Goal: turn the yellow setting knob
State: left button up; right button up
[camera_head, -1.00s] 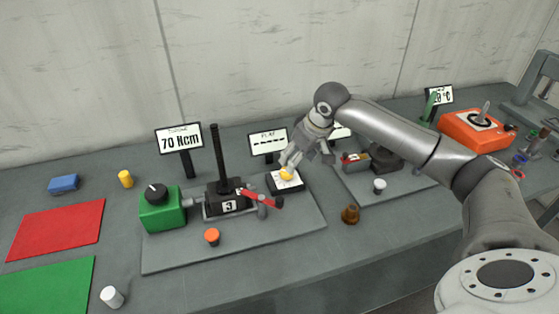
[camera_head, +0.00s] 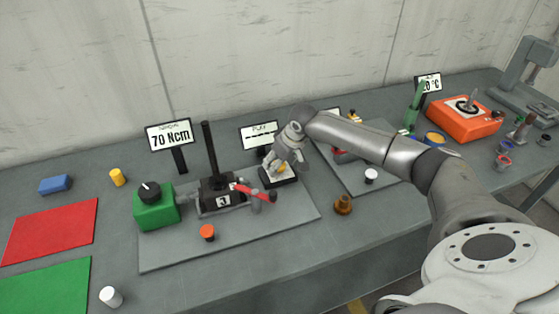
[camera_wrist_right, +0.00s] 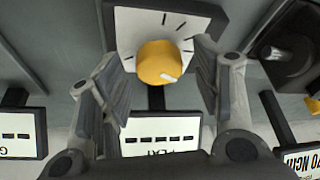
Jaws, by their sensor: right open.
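The yellow setting knob (camera_wrist_right: 159,62) sits on a white dial plate (camera_wrist_right: 128,28) with black tick marks, and a pale pointer mark shows on its lower right. In the head view the knob (camera_head: 281,168) is partly hidden by my right gripper (camera_head: 282,163). In the wrist view my right gripper (camera_wrist_right: 157,68) is open, with one finger to each side of the knob and gaps between them. I cannot tell the exact height of the fingertips against the knob. My left gripper is in neither view.
A display sign (camera_head: 260,135) stands behind the dial box. To the left are a screw jack (camera_head: 216,188) with a red lever (camera_head: 255,191) and a green box with a black knob (camera_head: 155,207). An orange button (camera_head: 208,232) and a brown knob (camera_head: 343,205) stand in front.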

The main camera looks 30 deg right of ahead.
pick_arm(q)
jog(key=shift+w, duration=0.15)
pick_arm(e)
jog(key=shift+f, duration=0.1)
jog(key=shift+c, duration=0.3)
jog(key=c, duration=1)
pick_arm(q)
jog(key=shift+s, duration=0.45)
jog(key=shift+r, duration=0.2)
pick_arm(e)
jog(key=shift+n, duration=0.3)
jog(key=shift+n+p, duration=0.3)
jog(key=shift+p, duration=0.1)
jog(key=shift+n+y, duration=0.5)
jog(key=shift+n, duration=0.1)
jog(key=shift+w+n+g+y, duration=0.1)
jog(key=shift+n+g+y, duration=0.4)
jog(key=shift+n, duration=1.1)
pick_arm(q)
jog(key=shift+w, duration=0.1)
